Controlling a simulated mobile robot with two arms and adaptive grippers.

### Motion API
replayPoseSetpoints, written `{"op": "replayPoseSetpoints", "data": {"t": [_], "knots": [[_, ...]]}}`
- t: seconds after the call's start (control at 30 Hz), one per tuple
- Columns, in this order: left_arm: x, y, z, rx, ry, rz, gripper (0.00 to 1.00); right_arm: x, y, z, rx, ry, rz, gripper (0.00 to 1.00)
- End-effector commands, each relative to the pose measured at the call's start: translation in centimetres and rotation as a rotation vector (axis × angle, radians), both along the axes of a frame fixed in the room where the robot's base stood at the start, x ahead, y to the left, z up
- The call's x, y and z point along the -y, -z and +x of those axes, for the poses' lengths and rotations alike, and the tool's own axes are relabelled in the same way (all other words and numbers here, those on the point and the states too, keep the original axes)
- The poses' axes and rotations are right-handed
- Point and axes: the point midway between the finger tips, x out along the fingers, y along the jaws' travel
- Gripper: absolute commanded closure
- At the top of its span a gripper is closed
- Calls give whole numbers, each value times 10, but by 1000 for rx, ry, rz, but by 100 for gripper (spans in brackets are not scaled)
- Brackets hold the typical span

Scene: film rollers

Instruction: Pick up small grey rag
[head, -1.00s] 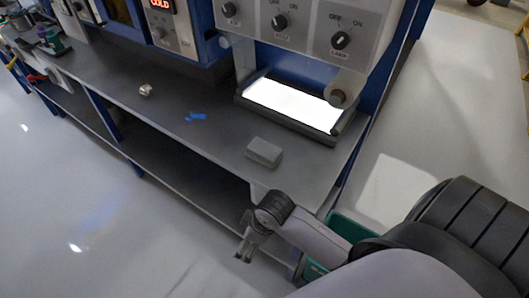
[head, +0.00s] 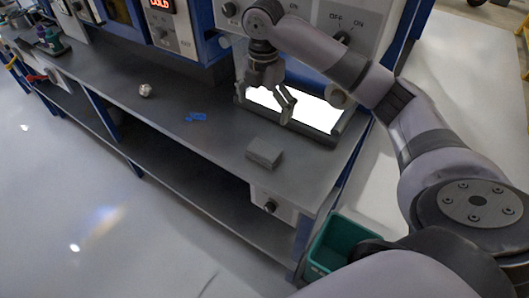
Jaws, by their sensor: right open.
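My right gripper (head: 276,107) is above and slightly behind the rag, in front of the bright light panel. Its fingers are apart and empty, pointing down, and do not touch the rag. The left gripper does not show.
The lit panel (head: 310,108) sits in a dark frame behind the rag. Blue scraps (head: 195,117) and a small metal piece (head: 145,90) lie to the left on the bench. A green bin (head: 338,243) stands below the bench's right end.

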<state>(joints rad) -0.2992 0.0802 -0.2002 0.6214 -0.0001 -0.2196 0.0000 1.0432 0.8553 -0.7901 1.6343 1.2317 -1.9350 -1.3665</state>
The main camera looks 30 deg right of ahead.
Motion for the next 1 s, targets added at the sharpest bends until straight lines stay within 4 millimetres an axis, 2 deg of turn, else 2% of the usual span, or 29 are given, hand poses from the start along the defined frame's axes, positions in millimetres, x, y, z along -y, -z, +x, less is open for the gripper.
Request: {"op": "replayPoseSetpoints", "data": {"t": [0.07,0.17,0.6,0.87,1.0], "knots": [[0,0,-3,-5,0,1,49,4,-3,-1,-5,-13,0,0],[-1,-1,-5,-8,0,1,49,5,8,-1,-11,-18,0,0],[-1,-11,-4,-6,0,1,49,4,97,-1,-8,-16,1,0],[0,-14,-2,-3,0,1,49,4,117,0,-5,-15,0,0],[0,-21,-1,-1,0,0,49,3,136,0,-8,-16,1,0]]}}
